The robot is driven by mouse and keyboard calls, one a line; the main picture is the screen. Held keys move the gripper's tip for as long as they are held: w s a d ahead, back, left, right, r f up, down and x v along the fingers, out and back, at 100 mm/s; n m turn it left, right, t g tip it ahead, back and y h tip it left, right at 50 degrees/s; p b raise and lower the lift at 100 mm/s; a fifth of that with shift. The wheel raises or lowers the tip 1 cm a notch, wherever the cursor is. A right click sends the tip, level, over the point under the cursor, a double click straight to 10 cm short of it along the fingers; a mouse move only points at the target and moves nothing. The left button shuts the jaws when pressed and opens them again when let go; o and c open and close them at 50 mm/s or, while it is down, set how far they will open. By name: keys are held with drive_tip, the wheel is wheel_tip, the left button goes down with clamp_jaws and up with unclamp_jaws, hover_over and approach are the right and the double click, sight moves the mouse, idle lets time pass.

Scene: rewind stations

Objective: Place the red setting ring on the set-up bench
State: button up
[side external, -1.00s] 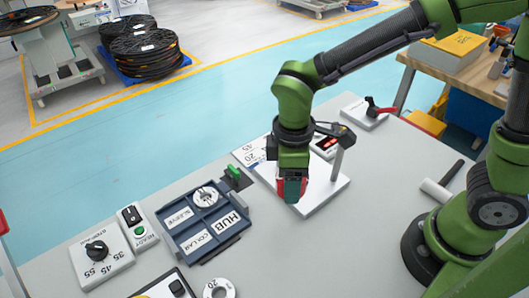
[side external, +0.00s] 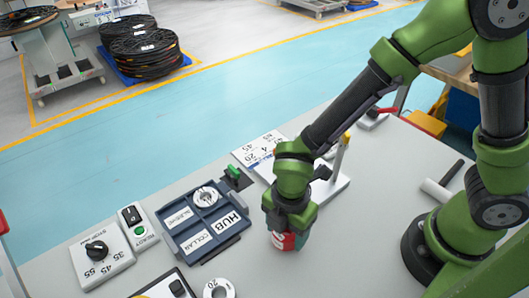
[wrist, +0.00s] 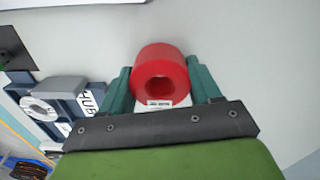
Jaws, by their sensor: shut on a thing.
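The red setting ring (wrist: 162,60) is a thick red cylinder with a round hole and a small white label. My gripper (wrist: 161,88) is shut on it, with one green finger on each side. In the side external view my gripper (side external: 287,240) points down close over the grey bench top (side external: 330,270), in front of the white gauge base. The ring is mostly hidden there by the fingers, and I cannot tell whether it touches the bench.
The white gauge base (side external: 327,198) with its upright post stands just behind my arm. A dark blue tray (side external: 205,222) marked SLEEVE, COLLAR and HUB lies to the left. A white ring (side external: 219,289) lies near the front edge. A hammer-like tool (side external: 440,187) lies at right.

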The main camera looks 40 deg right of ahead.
drive_tip(key=shift+f, duration=0.5)
drive_tip(key=o, duration=1.2)
drive_tip(key=shift+f, duration=0.15)
wheel_tip(320, 180, up, 12)
drive_tip(key=d+r+m+t+y, duration=0.1)
drive_tip(key=d+r+m+t, duration=0.2)
drive_tip(key=d+r+m, duration=0.3)
drive_tip(key=d+r+m+t+y, duration=0.1)
drive_tip(key=d+r+m+t, duration=0.3)
drive_tip(key=d+m, duration=0.9)
wheel_tip(320, 180, up, 2)
drive_tip(key=s+m, duration=0.1)
drive_tip(key=m, duration=0.4)
drive_tip(key=shift+d, duration=0.15)
